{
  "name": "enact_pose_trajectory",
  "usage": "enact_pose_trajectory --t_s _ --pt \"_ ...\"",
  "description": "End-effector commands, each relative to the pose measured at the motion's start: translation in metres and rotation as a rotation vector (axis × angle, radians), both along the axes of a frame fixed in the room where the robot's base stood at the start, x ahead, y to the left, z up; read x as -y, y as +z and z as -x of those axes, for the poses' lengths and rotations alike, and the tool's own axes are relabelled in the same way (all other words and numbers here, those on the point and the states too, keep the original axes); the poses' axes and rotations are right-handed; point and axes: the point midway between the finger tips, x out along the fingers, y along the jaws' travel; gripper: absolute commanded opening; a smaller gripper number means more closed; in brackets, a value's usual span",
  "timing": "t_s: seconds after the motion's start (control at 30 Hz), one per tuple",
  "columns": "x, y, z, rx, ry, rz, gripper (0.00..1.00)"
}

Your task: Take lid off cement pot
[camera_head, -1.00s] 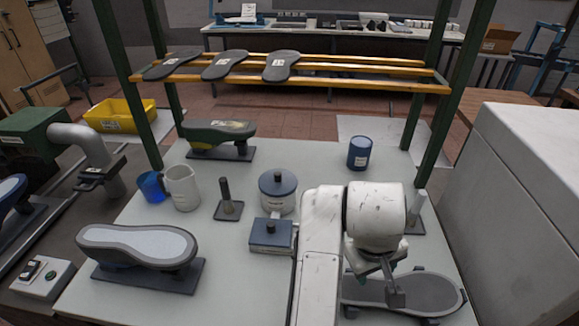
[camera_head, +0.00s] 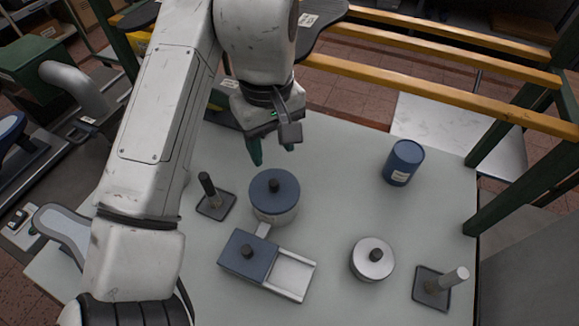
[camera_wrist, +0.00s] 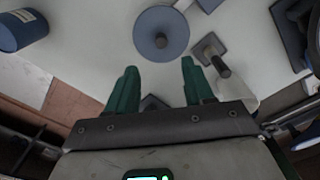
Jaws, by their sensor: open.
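A round pale pot with a flat blue lid and dark knob (camera_head: 274,192) stands mid-table; a label shows on its side in the earlier head view. I take it as the cement pot. Its lid (camera_wrist: 150,25) is on, seen from above at the top of the wrist view. A second, smaller pot with a silver lid and dark knob (camera_head: 372,262) stands to the right. My gripper (camera_head: 272,152) is open and empty, above and behind the blue-lidded pot, apart from it. In the wrist view its green fingers (camera_wrist: 158,75) point toward the lid.
An upright dark tool on a square base (camera_head: 215,203) is left of the pot. A light-handled tool (camera_head: 440,288) is at front right.

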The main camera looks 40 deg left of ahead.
Motion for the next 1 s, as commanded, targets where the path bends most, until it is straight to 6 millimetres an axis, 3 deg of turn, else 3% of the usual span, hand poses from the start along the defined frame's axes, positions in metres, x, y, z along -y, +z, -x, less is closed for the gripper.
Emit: enact_pose_trajectory --t_s 0.3,0.57,0.8,1.0 --pt "-0.002 -0.040 0.003 -0.005 0.007 0.001 0.52" --pt "-0.002 -0.059 0.003 -0.004 0.007 0.001 0.52" --pt "-0.002 -0.092 0.004 -0.004 0.007 0.000 0.52" --pt "-0.002 -0.106 0.004 -0.003 0.006 0.000 0.52"
